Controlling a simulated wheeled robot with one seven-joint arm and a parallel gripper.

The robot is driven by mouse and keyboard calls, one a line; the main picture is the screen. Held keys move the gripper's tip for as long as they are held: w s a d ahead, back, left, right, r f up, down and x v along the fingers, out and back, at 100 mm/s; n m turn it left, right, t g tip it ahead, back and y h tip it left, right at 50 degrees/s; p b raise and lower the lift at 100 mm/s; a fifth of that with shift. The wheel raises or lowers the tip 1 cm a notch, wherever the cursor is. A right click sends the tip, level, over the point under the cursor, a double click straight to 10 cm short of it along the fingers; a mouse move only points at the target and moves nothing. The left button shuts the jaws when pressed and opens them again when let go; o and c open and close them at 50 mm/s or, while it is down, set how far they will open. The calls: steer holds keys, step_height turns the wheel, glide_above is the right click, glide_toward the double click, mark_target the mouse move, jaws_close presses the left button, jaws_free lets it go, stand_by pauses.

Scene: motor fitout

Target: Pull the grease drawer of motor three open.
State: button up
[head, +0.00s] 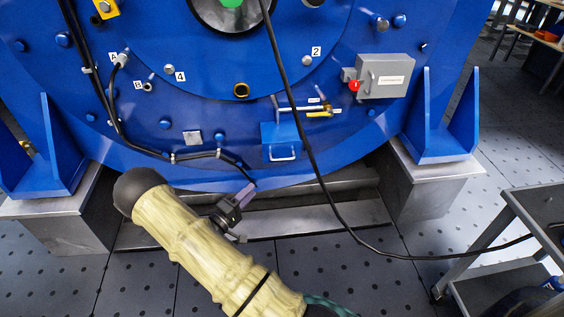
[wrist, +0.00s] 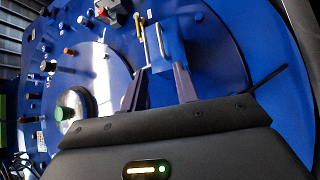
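The grease drawer (head: 281,136) is a small blue box low on the front of the big blue motor (head: 215,115). Its pale bar handle (head: 282,158) shows on its lower front, and the drawer looks shut. My gripper (head: 246,194) is below and left of the drawer in the head view, apart from it. In the wrist view, the two purple-grey fingers of my gripper (wrist: 157,82) stand apart with nothing between them. They point toward the drawer (wrist: 170,48), which lies just beyond the tips.
A black cable (head: 305,150) hangs just right of the drawer and runs to a cart (head: 510,215) at the right. A grey box (head: 385,76) with a red knob is up right. Steel blocks (head: 430,185) carry the motor's feet.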

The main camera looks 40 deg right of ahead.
mark_target(282, 159)
steer(key=shift+d, duration=0.1)
steer(key=b+x, duration=0.7)
steer(key=x, duration=1)
steer(key=shift+d+r, duration=0.1)
steer(key=shift+d, duration=0.05)
steer(key=shift+c, duration=0.4)
jaws_close()
